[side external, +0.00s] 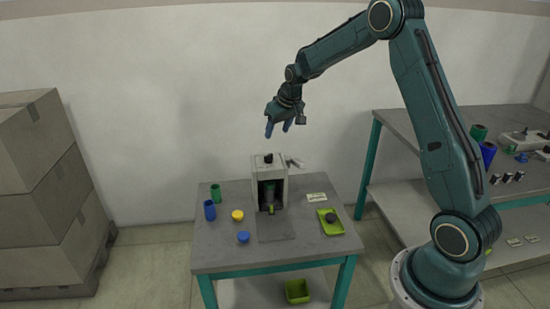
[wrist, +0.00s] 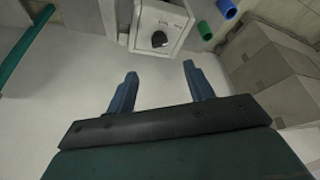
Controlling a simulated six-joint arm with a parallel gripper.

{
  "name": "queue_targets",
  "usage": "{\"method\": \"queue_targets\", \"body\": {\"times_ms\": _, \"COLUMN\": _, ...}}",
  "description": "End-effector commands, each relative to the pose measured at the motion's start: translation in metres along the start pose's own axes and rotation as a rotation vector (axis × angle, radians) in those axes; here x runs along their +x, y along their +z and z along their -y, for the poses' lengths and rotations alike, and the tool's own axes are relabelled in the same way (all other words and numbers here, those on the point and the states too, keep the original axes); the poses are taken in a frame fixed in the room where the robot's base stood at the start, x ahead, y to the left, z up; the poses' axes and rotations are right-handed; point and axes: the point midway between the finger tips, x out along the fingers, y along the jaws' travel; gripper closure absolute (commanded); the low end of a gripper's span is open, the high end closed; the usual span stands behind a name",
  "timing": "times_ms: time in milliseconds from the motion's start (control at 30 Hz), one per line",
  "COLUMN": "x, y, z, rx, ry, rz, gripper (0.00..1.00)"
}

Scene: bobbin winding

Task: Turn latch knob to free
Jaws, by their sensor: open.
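The black latch knob (side external: 268,157) sits on top of the grey winding machine (side external: 256,178) at the back of the table. The knob also shows in the wrist view (wrist: 159,39), on the light top face of the machine (wrist: 178,22). It has a raised grip bar across it. My gripper (side external: 278,132) is above the machine, pointing down, empty and clear of the knob. In the wrist view its two blue fingers (wrist: 160,70) are spread apart, with the knob beyond them. A green bobbin-like part inside the machine is partly shadowed.
Green (side external: 216,193) and blue (side external: 210,210) cylinders stand at the table's left. Yellow (side external: 238,215) and blue (side external: 243,237) caps lie nearby. A small arm (side external: 294,162) juts from the machine's right. A green tray (side external: 337,230) holds a dark part. Boxes (side external: 35,150) are stacked left.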

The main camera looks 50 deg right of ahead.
Motion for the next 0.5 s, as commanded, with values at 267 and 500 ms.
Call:
{"method": "queue_targets", "body": {"times_ms": 267, "x": -0.015, "y": 0.001, "z": 0.0, "rx": 0.001, "ry": 0.0, "rz": 0.001, "gripper": 0.47}}
{"method": "queue_targets", "body": {"times_ms": 500, "x": -0.015, "y": 0.001, "z": 0.0, "rx": 0.0, "ry": 0.0, "rz": 0.001, "gripper": 0.47}}
